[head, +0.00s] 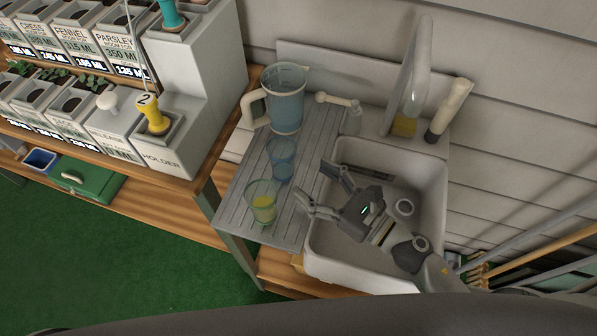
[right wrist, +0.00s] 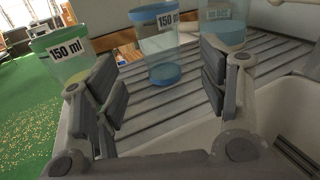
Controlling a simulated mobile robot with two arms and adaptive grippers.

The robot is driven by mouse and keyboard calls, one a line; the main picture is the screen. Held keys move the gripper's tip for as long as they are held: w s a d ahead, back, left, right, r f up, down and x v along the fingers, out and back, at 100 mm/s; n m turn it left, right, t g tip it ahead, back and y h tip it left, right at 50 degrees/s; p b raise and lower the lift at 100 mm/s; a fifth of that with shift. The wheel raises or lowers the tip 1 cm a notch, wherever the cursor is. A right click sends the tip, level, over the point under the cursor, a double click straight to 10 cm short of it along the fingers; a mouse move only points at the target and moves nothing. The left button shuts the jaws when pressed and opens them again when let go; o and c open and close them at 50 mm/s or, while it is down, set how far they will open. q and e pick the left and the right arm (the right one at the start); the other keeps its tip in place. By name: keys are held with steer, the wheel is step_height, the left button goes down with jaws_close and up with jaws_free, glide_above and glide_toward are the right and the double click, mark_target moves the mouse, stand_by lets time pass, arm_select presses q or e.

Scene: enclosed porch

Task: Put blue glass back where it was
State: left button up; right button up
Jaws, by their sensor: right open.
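The blue glass (head: 281,160) stands upright on the grey slatted drainboard left of the sink. It also shows in the right wrist view (right wrist: 163,42), with a "150 ml" label, beyond the gap between my fingers. My right gripper (head: 313,186) is open and empty, over the sink's left edge, with its fingers pointing toward the drainboard. The glass is apart from the fingers. My left gripper is not in view.
A pitcher (head: 286,95) holding bluish liquid stands behind. The sink (head: 432,190) and tap (head: 417,75) are right. A planter shelf with a yellow-handled tool (head: 154,118) is left.

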steer(key=shift+v, duration=1.15)
